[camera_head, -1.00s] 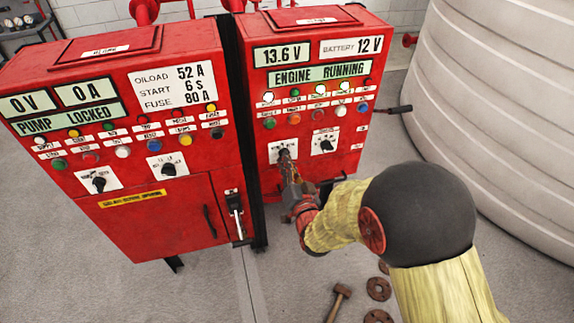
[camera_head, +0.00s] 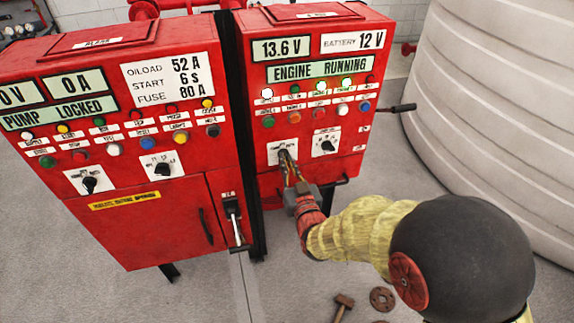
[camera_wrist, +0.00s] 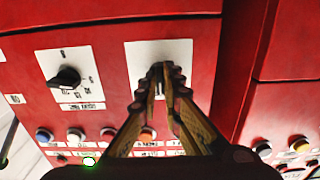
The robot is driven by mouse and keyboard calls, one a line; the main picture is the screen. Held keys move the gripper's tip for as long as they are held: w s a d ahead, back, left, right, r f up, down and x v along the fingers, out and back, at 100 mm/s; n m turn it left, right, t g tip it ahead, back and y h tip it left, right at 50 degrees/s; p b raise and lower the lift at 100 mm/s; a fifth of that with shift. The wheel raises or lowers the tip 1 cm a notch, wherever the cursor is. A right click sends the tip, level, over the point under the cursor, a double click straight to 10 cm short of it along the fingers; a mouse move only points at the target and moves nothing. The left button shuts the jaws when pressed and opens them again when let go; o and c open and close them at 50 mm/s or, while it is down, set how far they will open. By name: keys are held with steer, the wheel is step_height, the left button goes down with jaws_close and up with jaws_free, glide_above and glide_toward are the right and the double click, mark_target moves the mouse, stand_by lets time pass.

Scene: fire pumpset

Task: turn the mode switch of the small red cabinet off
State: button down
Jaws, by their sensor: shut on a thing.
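The small red cabinet (camera_head: 318,95) stands right of the larger one, its display reading ENGINE RUNNING. It has two black rotary switches on white plates; their small labels are not readable. My gripper (camera_head: 287,161) is at the left switch, in front of its white plate (camera_head: 281,146). In the wrist view my gripper (camera_wrist: 163,78) has its fingertips closed together on the switch knob (camera_wrist: 158,72), before the plate (camera_wrist: 141,57). The fingers hide most of the knob, so its pointing direction cannot be told. The other switch (camera_head: 326,146) is free and also shows in the wrist view (camera_wrist: 66,78).
The larger red cabinet (camera_head: 110,170) stands close on the left, with a lever handle (camera_head: 233,215) on its front. A black handle (camera_head: 398,109) sticks out right of the small cabinet. A large white tank (camera_head: 495,110) fills the right. A hammer (camera_head: 342,303) lies on the floor.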

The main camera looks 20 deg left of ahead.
stand_by(0.4)
steer(key=c, duration=2.1)
jaws_free()
steer(key=shift+o, duration=0.7)
steer(key=v, duration=1.2)
